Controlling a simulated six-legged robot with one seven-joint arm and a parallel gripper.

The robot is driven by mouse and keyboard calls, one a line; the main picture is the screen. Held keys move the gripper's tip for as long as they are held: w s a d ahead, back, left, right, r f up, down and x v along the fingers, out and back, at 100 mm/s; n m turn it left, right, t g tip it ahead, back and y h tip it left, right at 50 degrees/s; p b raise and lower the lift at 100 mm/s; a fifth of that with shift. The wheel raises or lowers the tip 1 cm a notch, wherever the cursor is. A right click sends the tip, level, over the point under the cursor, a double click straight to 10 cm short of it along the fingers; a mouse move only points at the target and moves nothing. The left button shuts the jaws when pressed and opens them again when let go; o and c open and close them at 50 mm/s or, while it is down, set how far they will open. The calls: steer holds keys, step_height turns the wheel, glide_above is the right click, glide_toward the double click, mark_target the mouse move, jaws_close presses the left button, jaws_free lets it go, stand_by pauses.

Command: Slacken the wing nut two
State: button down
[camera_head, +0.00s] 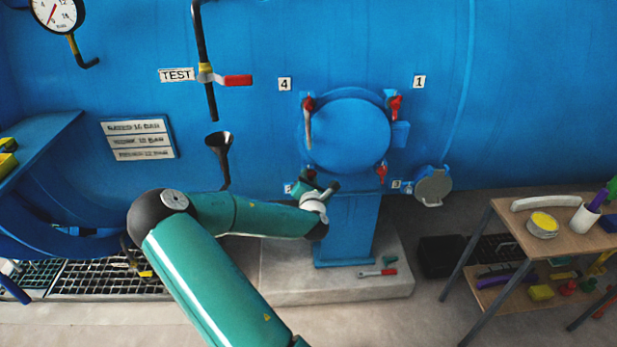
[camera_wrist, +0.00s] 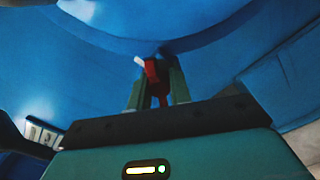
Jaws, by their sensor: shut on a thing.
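The round blue door (camera_head: 346,136) on the big blue vessel has red wing nuts around its rim. Wing nut two is at the door's lower left, beside a partly hidden number plate (camera_head: 288,188). My gripper (camera_head: 318,184) reaches up to it from below and covers most of it in the head view. In the wrist view, my gripper (camera_wrist: 158,88) is shut on the red wing nut (camera_wrist: 152,71), with a finger on each side. Its stud and lug are mostly hidden by the fingers.
Other red wing nuts sit at plate 4 (camera_head: 308,120), plate 1 (camera_head: 395,105) and plate 3 (camera_head: 381,172). A blue pedestal (camera_head: 345,230) stands below the door. A red-handled tool (camera_head: 378,272) lies on the pale plinth (camera_head: 290,284). A cluttered wooden table (camera_head: 505,212) stands right.

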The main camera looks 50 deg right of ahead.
steer(key=shift+n, duration=0.5)
steer(key=c, duration=1.3)
jaws_free()
steer(key=shift+s+a, duration=0.1)
steer(key=shift+s, duration=0.05)
steer(key=v, duration=1.3)
steer(key=shift+s+a, duration=0.2)
